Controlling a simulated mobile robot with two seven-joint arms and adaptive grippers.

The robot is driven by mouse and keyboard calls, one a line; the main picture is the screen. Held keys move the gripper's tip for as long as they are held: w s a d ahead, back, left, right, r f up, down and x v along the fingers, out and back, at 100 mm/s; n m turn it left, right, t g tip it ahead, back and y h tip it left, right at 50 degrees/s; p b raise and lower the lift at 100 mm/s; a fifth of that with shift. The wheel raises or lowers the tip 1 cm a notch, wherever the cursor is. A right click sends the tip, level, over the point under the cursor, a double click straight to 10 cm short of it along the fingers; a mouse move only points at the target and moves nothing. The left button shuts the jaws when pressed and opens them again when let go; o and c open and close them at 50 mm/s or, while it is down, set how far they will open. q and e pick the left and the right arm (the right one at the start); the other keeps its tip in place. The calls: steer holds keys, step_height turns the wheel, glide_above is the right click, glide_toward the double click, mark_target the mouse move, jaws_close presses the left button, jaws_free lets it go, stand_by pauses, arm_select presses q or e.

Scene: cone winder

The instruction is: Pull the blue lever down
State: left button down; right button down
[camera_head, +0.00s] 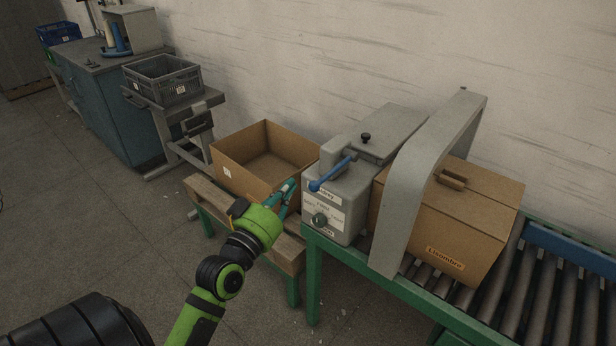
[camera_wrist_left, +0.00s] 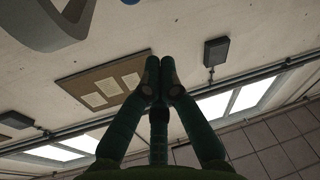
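The blue lever (camera_head: 334,172) is on the grey machine box (camera_head: 340,205), with its round knob at the lower left end. It slants from upper right to lower left across the box's top front edge. My left gripper (camera_head: 290,184) is just left of the knob in the head view, apart from it in the picture. In the left wrist view, its two fingertips (camera_wrist_left: 160,64) are together with nothing visible between them. A small blue patch (camera_wrist_left: 131,1) at that view's top edge may be the knob. My right gripper is not in view.
An open cardboard box (camera_head: 232,182) stands on a wooden pallet left of the machine. A grey arch (camera_head: 415,180) and a closed carton (camera_head: 470,215) are to the right on the roller conveyor (camera_head: 520,290). A grey crate (camera_head: 165,82) stands farther back.

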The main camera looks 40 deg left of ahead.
arm_select(q)
steer(key=shift+w, duration=0.1)
steer(key=w+p, duration=0.1)
steer(key=w, duration=0.2)
steer(key=w+p, duration=0.1)
steer(key=w, duration=0.1)
steer(key=w+f+p, duration=0.1)
steer(key=w, duration=0.2)
steer(key=shift+w+a, duration=0.25)
steer(key=shift+w, duration=0.1)
steer(key=shift+s+d+f, duration=0.2)
steer(key=shift+s+f, duration=0.3)
steer(key=shift+f, duration=0.05)
